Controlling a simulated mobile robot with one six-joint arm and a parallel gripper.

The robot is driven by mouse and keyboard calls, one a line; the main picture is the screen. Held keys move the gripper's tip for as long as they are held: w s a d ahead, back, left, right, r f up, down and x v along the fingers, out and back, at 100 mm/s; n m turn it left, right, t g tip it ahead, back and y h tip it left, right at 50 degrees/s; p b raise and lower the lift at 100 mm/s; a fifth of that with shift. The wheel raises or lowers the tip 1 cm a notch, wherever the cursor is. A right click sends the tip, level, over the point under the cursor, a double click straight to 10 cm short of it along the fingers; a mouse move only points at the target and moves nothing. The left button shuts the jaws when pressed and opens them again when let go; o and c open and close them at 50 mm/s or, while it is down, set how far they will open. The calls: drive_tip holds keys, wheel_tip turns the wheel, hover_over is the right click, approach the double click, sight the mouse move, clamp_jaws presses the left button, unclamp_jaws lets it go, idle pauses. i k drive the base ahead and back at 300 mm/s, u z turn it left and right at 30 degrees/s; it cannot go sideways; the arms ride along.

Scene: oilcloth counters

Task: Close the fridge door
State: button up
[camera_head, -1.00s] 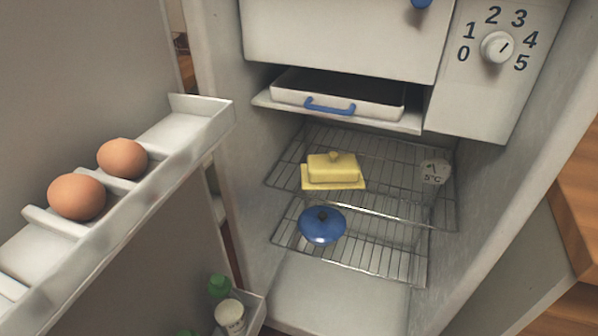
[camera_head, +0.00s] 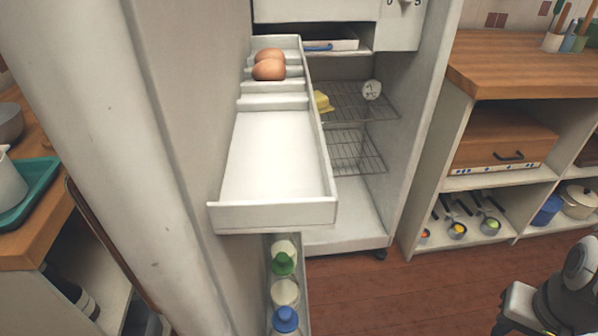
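The fridge door (camera_head: 190,120) stands wide open at the left of the fridge, its inner side turned towards the interior. Its upper door shelf (camera_head: 275,160) holds two brown eggs (camera_head: 269,65) at the far end. A lower door shelf holds bottles with green and blue caps (camera_head: 285,290). The fridge (camera_head: 420,120) is open, with wire racks (camera_head: 350,150) and a partly hidden yellow butter dish (camera_head: 321,101) inside. Part of my arm (camera_head: 570,295) shows at the lower right, apart from the door. My gripper's fingertips cannot be made out.
A wooden counter (camera_head: 520,65) with open shelves of pans and ladles stands right of the fridge. Another counter (camera_head: 30,215) with a teal tray (camera_head: 35,195) is at the left, behind the door. The wooden floor (camera_head: 430,290) before the fridge is clear.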

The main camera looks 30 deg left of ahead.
sight(184, 166)
drive_tip(key=k, duration=1.2)
drive_tip(key=u, duration=1.3)
drive_tip(key=i, duration=0.5)
drive_tip(key=u, duration=0.1)
drive_tip(key=k, duration=0.6)
drive_tip(key=z, duration=0.05)
